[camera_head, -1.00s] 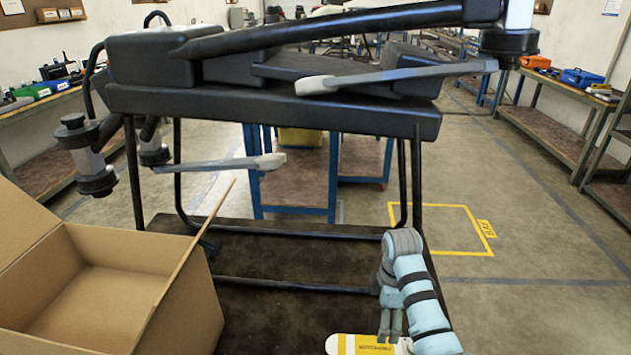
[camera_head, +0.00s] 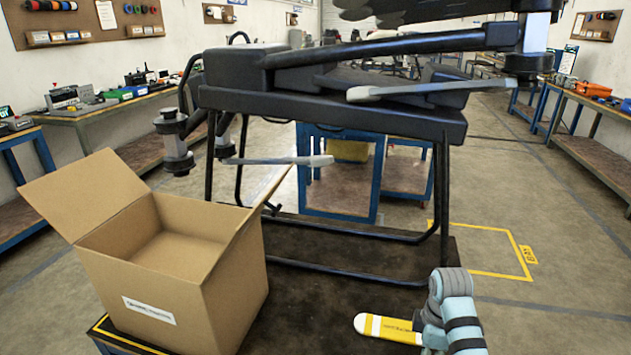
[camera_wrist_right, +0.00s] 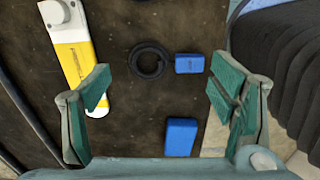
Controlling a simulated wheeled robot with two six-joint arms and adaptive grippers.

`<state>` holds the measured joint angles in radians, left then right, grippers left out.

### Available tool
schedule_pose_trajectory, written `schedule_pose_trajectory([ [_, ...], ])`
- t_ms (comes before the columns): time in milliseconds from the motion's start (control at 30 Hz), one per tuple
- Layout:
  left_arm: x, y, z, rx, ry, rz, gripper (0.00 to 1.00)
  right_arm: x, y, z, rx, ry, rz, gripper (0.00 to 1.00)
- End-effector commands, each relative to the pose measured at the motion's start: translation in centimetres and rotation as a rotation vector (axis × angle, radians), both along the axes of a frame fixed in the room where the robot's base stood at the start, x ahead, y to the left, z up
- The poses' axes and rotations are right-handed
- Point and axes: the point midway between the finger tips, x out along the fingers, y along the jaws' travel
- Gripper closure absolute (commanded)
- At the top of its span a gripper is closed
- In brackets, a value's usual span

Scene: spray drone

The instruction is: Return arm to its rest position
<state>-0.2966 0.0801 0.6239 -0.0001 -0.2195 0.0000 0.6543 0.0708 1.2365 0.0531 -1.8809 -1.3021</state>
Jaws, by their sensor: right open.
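My right arm (camera_head: 455,315), light blue with dark bands, stands at the lower right of the head view. My right gripper (camera_wrist_right: 160,88) is open and empty in the wrist view, its two green-padded fingers wide apart above the dark tabletop. A yellow and white bar-shaped object (camera_head: 388,328) lies beside the arm in the head view, its right end hidden behind it. It also shows in the wrist view (camera_wrist_right: 80,62), where the left finger partly covers it. My left gripper is not in view.
A large black drone (camera_head: 330,105) stands on the dark table (camera_head: 320,300). An open cardboard box (camera_head: 160,290) is at the left. A black ring (camera_wrist_right: 150,62), a small blue box (camera_wrist_right: 189,64) and a larger blue box (camera_wrist_right: 181,137) lie below the gripper.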

Motion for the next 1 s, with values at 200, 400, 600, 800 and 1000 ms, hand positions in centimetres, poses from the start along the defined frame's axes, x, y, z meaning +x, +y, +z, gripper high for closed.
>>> schedule_pose_trajectory([
  [200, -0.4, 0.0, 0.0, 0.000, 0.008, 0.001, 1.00, -2.5, -0.7, -2.4, -0.013, -0.033, -0.136, 0.22],
  [400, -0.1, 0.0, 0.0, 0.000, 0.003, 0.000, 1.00, -5.7, -0.9, -4.8, -0.020, -0.077, -0.295, 0.22],
  [600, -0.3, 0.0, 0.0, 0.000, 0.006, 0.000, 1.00, -11.0, -1.1, -7.0, -0.014, -0.144, -0.526, 0.22],
  [800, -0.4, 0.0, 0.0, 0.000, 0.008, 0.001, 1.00, -17.1, -0.9, -7.3, 0.020, -0.218, -0.768, 0.22],
  [1000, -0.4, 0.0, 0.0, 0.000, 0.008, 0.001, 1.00, -22.8, -0.6, -5.8, 0.078, -0.279, -0.993, 0.22],
])
